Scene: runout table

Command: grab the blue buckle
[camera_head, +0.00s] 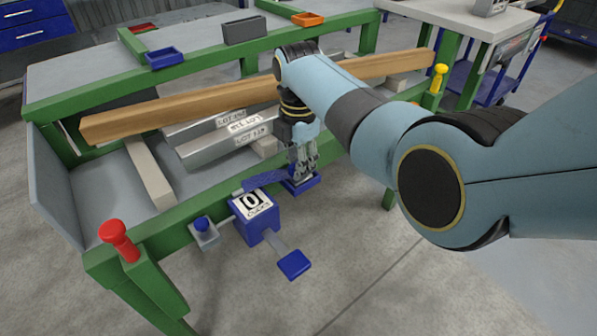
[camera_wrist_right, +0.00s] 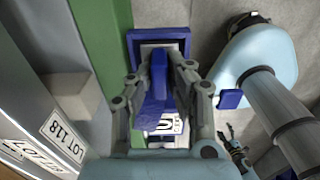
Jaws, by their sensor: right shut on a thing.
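The blue buckle (camera_head: 262,181) is a blue bar-like piece above a blue box (camera_head: 254,229) with a white label reading 0 and "clicks". In the wrist view the buckle (camera_wrist_right: 157,88) stands between the fingers of my right gripper (camera_wrist_right: 166,82), which is shut on it. In the head view my right gripper (camera_head: 302,172) points down over a blue square base (camera_head: 302,185) at the table's front rail, and its fingers partly hide the buckle's right end. Small dark fingers at the wrist view's lower right look like my left gripper (camera_wrist_right: 236,148); their opening is unclear.
A long wooden beam (camera_head: 180,108) and grey metal bars with lot labels (camera_head: 225,142) lie on the green-framed table. A red knob (camera_head: 117,238) stands at the near left corner, a yellow one (camera_head: 438,76) at right. A blue pad (camera_head: 294,264) hangs out front. Blue and orange trays are behind.

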